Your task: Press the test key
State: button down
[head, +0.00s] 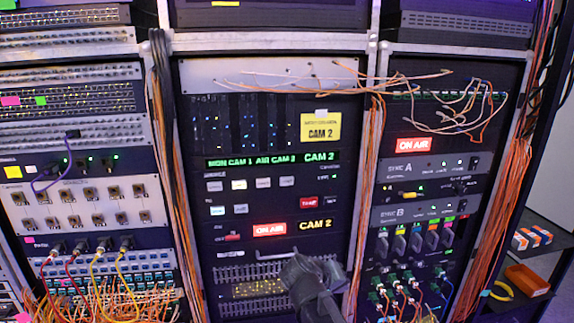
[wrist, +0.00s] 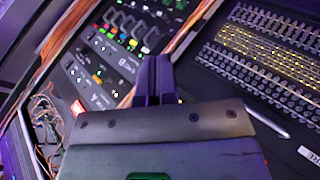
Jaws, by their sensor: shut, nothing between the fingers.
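The center rack panel holds rows of small keys. A red lit key (head: 309,202) with blurred lettering sits at the right of the lower row and may be the test key; I cannot read its label for certain. My gripper (wrist: 153,78) is shut and empty in the wrist view, its two dark fingers together. In the head view my gripper end (head: 303,270) is below the keys, in front of the lower part of the center rack. The red key is not identifiable in the wrist view.
Other keys (head: 240,208) lie left of the red one. A red ON AIR sign (head: 270,230), a CAM 2 display (head: 315,224) and a metal handle (head: 285,253) are below. Orange cable bundles (head: 367,160) run down beside the center rack. Loose patch cables (head: 455,110) hang at upper right.

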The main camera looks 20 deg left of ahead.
aim_at(287, 181)
jog(key=w+a+r+t+y+p, duration=0.1)
jog(key=w+a+r+t+p, duration=0.2)
jog(key=a+r+t, duration=0.7)
jog(key=w+a+r, duration=0.2)
jog(key=a+r, duration=0.3)
jog(key=r, duration=0.2)
jog(key=shift+w+n, duration=0.35)
jog(key=shift+n, duration=0.05)
jog(key=shift+w, duration=0.1)
jog(key=shift+w+a, duration=0.8)
jog(key=shift+w, duration=0.4)
jog(key=shift+w+a, duration=0.8)
jog(key=shift+w, duration=0.45)
jog(key=shift+w+a, duration=0.8)
jog(key=shift+w, duration=0.4)
jog(key=shift+w+a, duration=0.2)
jog(key=shift+w, duration=0.1)
